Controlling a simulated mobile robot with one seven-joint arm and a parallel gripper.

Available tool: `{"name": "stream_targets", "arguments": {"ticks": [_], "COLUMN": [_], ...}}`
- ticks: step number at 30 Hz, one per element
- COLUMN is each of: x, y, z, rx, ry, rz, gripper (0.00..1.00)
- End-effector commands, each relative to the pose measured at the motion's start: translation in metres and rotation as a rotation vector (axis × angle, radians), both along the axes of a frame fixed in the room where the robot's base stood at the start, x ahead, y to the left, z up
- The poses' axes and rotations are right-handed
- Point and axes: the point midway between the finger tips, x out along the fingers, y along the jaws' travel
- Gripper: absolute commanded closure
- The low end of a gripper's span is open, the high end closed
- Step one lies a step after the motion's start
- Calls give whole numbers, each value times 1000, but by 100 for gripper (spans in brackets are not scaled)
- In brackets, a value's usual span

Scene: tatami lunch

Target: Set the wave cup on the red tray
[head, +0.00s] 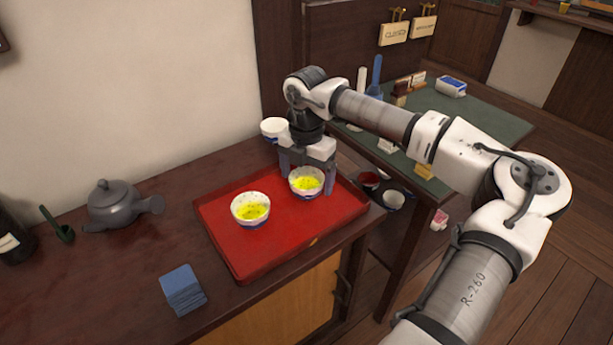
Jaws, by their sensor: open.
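A red tray (275,232) lies on the dark wooden counter. Two white cups with blue lower parts and yellow contents stand upright on it: a left cup (250,209) and a right cup (307,182). My gripper (307,172) is open and points down at the right cup, with one finger on each side of it. I cannot tell whether the fingers touch it. A third white and blue cup (273,128) stands behind the tray, partly hidden by my gripper. The wave pattern is too small to make out, so I cannot tell which is the wave cup.
A grey teapot (115,205) and a stack of blue cloths or coasters (182,289) are left of the tray. A green-topped table (480,117) with several items is at the right. The tray's front part is bare.

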Motion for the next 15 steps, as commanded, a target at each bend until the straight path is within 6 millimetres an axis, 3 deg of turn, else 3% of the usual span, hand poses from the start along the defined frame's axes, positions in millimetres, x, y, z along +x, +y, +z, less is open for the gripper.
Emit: {"name": "stream_targets", "arguments": {"ticks": [9, 15], "x": [1, 1], "y": [0, 0], "z": [69, 101], "rx": [-2, -1], "ry": [-5, -3], "rz": [-1, -1], "gripper": [10, 10]}}
